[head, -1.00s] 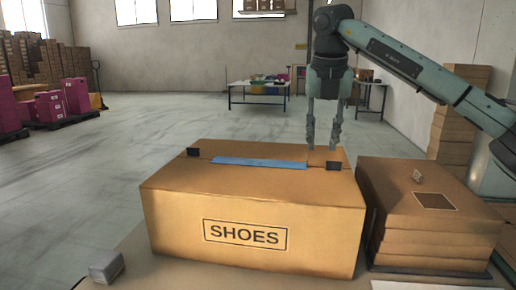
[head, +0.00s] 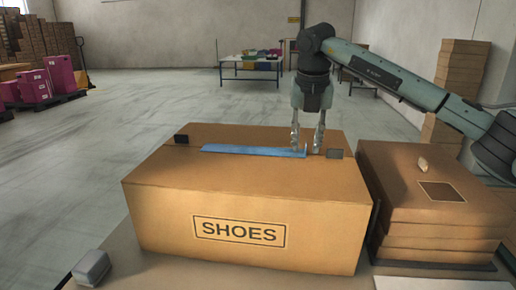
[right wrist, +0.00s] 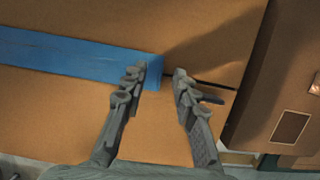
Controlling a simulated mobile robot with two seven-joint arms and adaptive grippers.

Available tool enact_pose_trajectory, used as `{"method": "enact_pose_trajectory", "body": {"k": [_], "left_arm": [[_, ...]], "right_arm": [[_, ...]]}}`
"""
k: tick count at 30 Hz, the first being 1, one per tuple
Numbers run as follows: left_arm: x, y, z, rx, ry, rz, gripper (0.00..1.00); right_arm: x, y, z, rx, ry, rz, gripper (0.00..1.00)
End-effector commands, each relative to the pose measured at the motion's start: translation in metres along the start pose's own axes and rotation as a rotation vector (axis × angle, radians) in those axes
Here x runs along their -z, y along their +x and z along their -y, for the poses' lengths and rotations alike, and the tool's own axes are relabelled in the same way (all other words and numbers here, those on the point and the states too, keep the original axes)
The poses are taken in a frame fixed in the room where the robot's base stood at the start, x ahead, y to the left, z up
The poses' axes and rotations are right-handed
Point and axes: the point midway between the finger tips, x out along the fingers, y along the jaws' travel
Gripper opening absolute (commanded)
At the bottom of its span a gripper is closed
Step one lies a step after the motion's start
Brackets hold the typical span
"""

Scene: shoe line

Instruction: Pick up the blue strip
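The blue strip (head: 250,151) lies across the top of the large cardboard box (head: 160,191) marked SHOES, along the seam of the lid. My right gripper (head: 307,152) points down at the strip's right end. Its two fingers are apart and nothing is clamped between them. In the right wrist view the strip (right wrist: 70,54) comes in from the left, and the left finger of the right gripper (right wrist: 160,72) overlaps its end; whether they touch I cannot tell. The right finger is past the end, over bare cardboard. My left gripper is out of view.
A stack of flat cartons (head: 400,225) stands close on the right. A small grey block (head: 91,267) is at the front left. Open floor lies behind.

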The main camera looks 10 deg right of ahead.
Motion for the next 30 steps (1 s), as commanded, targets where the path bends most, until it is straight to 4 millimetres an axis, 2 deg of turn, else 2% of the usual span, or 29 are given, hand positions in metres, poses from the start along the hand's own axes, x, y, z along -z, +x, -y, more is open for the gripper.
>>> {"method": "enact_pose_trajectory", "body": {"k": [6,13,26,30], "left_arm": [[0.0009,0.0002,0.0001,0.0,0.0,-0.002,0.4],[0.001,0.0001,0.0002,0.0,-0.001,-0.002,0.4],[0.001,0.0002,0.0002,0.0,-0.002,-0.001,0.4],[0.0009,0.0003,-0.0001,-0.001,-0.004,0.003,0.4]], "right_arm": [[0.0001,0.0009,0.0,0.0,0.0,0.0,0.28],[0.0001,0.0007,0.0,0.0,0.0,0.0,0.0],[-0.0002,-0.0003,-0.0001,0.0,0.0,0.0,0.0],[-0.0024,-0.0072,-0.0002,-0.001,0.0,0.001,0.0]]}}
